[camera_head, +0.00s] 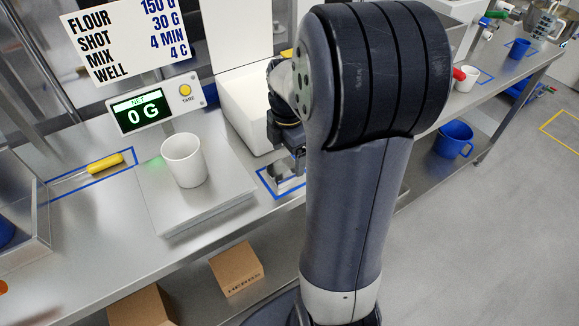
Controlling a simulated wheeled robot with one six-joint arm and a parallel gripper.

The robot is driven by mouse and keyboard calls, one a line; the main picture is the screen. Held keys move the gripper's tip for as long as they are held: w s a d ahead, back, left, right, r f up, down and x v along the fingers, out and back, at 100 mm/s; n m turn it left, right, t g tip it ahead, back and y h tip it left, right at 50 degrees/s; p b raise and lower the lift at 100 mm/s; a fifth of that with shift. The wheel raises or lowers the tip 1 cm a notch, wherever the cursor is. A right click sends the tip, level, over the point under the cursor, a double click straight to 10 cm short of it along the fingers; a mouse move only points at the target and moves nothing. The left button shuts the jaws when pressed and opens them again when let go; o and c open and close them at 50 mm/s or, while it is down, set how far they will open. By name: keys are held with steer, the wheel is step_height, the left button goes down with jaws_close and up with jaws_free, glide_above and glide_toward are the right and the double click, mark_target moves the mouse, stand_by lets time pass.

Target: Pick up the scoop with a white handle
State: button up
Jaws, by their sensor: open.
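I cannot clearly make out a scoop with a white handle. A small metallic shape (289,186) lies inside a blue outline on the steel counter, just below my gripper; it may be part of the scoop, but my arm hides what lies to its right. My gripper (299,165) is open and points down over that outline, partly hidden behind my own arm. I cannot tell whether it touches the metallic shape.
A white cup (184,161) stands on the scale plate (160,212), left of my gripper. The scale display (142,112) reads 0 G. A white box (248,112) stands close behind my gripper. A yellow object (105,163) lies at the left.

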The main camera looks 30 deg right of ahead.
mark_target(290, 172)
steer(key=shift+s+d+f, duration=0.1)
steer(key=shift+d+f, duration=0.05)
steer(key=shift+f, duration=1.8)
steer(key=shift+c, duration=0.5)
steer(key=c, duration=1)
steer(key=shift+r, duration=0.1)
step_height(290, 172, up, 10)
steer(key=shift+f, duration=0.1)
